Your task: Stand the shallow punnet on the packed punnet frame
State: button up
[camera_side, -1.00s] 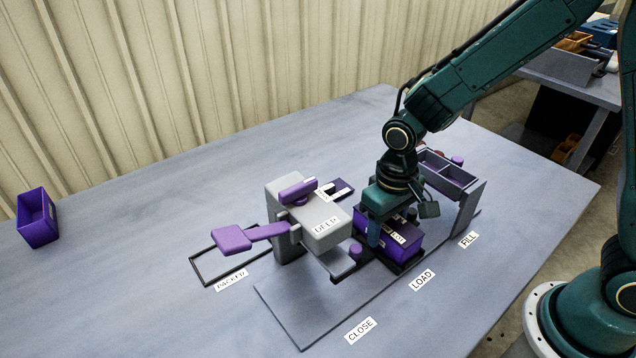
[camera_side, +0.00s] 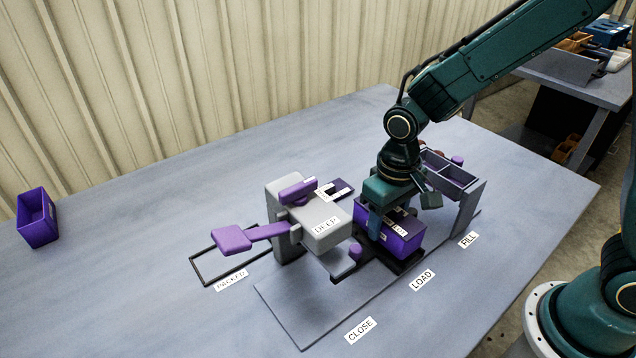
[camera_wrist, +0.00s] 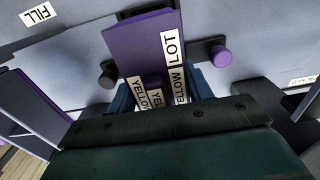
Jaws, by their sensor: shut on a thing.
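The purple punnet (camera_side: 404,236) with white labels hangs just above its dark seat at the LOAD place, held close to level. My gripper (camera_side: 390,214) is shut on it from above. In the wrist view, the blue fingers of my gripper (camera_wrist: 163,92) lie on either side of the punnet (camera_wrist: 138,48), whose labels read LOT and YELLOW. The packed punnet frame (camera_side: 204,278) is a thin black rectangle flat on the table at the left. It looks empty, and its far right part is hidden behind the purple paddle.
The grey closing head (camera_side: 325,232) marked DEEP, with a purple paddle handle (camera_side: 231,239), stands between the punnet and the frame. A grey fill stand (camera_side: 470,195) is close on the right. Another purple punnet (camera_side: 40,225) sits far left. Open table lies around the frame's left.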

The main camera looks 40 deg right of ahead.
jog(key=shift+r, duration=2.6)
jog(key=shift+r, duration=0.1)
notch_tip(320, 180, up, 11)
jog(key=w+a+r+n, duration=0.2)
jog(key=w+a+n, duration=0.6)
jog(key=w+a, duration=0.2)
jog(key=w+a+f+n, duration=0.1)
jog(key=w+a+n, duration=0.2)
jog(key=a+n, duration=0.3)
jog(key=w+a+f+n, duration=0.2)
jog(key=w+a+n, duration=0.15)
jog(key=a, duration=0.45)
jog(key=shift+n, duration=0.25)
jog(key=f, duration=1.3)
jog(key=shift+s+f, duration=0.25)
jog(key=shift+f, duration=0.15)
jog(key=shift+f, duration=0.15)
jog(key=shift+f, duration=0.8)
jog(key=shift+f, duration=0.45)
